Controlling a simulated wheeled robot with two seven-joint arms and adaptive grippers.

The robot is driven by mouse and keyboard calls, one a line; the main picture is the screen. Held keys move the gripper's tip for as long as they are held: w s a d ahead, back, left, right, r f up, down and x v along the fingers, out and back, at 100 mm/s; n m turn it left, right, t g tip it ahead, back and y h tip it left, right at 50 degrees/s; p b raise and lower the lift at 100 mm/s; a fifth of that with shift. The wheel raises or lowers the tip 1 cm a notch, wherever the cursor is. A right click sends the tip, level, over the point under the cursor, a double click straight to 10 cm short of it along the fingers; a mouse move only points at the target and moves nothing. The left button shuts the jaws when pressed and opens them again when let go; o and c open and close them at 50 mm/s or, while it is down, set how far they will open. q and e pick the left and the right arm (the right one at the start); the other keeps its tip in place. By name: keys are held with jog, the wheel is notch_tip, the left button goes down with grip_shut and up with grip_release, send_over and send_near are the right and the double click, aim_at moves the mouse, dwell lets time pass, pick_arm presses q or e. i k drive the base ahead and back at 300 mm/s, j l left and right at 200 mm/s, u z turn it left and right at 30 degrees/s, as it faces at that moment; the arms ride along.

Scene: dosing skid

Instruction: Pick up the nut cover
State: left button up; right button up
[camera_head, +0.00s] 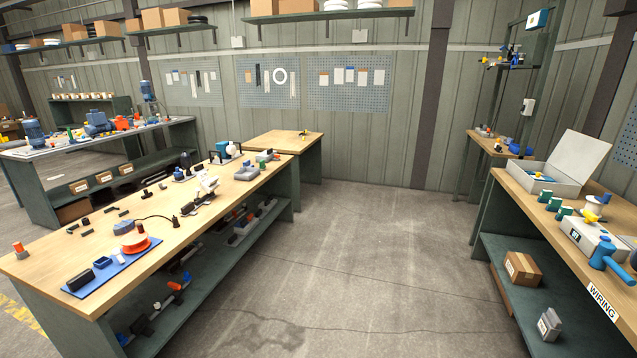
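I cannot pick out a nut cover for certain at this distance; the parts are too small to tell apart. Small yellow parts lie on the far wooden table (284,139). A yellow part (590,216) sits near a white spool (593,203) on the right bench (540,205). Small blue and yellow fittings (500,60) hang on the frame at the back right. Neither of my grippers nor my arms shows in the head view.
A long wooden bench (75,254) with many small parts stands at the left. The right bench carries an open grey box (552,181), and a carton (522,268) sits on its shelf. A small table (497,148) stands at the back. The concrete floor (370,255) between is clear.

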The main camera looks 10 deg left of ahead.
aim_at(212, 184)
jog(key=i+l+u, duration=0.1)
jog(key=i+u, duration=0.2)
jog(key=i, duration=0.5)
jog(key=i+u, duration=0.5)
jog(key=i, duration=0.4)
jog(key=i+u, duration=0.2)
jog(key=i, duration=0.3)
jog(key=i+l+u, duration=0.25)
jog(key=i, duration=0.25)
jog(key=i+l+u, duration=0.2)
jog(key=i, duration=0.3)
jog(key=j, duration=0.15)
